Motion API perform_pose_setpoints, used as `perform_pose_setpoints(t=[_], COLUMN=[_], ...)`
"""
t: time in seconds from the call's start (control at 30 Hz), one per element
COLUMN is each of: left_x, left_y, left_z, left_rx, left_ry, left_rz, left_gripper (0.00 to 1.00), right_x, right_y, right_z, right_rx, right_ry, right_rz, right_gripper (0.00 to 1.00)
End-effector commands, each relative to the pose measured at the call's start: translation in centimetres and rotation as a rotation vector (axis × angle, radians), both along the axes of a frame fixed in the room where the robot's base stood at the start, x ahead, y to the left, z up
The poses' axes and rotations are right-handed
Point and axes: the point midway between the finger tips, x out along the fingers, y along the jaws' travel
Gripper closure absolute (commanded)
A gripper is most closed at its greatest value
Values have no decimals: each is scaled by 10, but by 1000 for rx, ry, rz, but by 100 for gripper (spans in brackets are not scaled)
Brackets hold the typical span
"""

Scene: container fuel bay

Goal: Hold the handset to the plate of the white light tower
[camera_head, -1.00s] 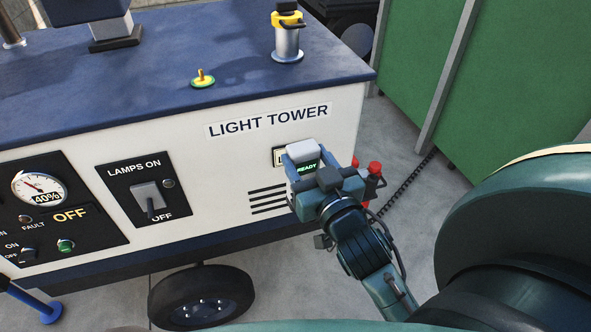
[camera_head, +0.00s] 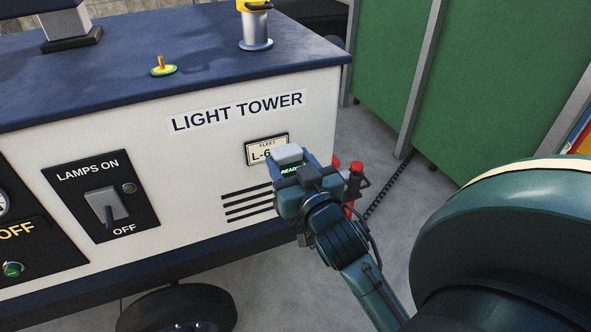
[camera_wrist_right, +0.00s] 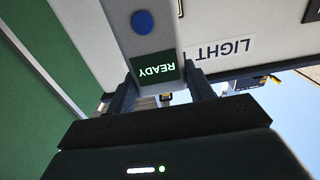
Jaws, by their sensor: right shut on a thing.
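The white light tower (camera_head: 150,165) has a blue top and a "LIGHT TOWER" label. Its fleet plate (camera_head: 263,150) reads "FLEET" and "L-6", the rest hidden behind the handset. The grey handset (camera_head: 287,153) shows a green "READY" screen and sits just in front of the plate's lower right part; I cannot tell whether it touches. My right gripper (camera_head: 298,172) is shut on the handset. In the right wrist view the handset (camera_wrist_right: 148,40) is between the fingers (camera_wrist_right: 160,92), with a blue button and "READY" upside down. My left gripper is not in view.
A lamp switch panel (camera_head: 102,195) is left of the vents (camera_head: 247,202). Red-capped posts (camera_head: 355,168) stand by the tower's right end. Green container walls (camera_head: 500,80) stand at the right, with grey floor (camera_head: 400,235) between. A wheel (camera_head: 180,310) is below.

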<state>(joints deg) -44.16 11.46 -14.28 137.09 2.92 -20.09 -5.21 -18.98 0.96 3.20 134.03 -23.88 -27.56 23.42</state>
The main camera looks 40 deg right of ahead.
Motion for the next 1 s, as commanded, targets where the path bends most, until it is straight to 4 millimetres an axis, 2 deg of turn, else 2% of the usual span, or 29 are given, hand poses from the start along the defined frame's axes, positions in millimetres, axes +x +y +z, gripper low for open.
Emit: perform_pose_setpoints(t=[0.43,0.6,1.0], left_x=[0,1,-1], left_y=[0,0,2], left_z=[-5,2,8], left_rx=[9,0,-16], left_ry=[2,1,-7], left_rz=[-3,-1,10], left_gripper=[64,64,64], right_x=[45,61,83], right_y=[-11,-15,-20], right_z=[1,3,2], right_rx=[-2,-2,-1], right_ry=[-5,-4,-4], right_rz=[1,0,1], right_gripper=[94,94,94])
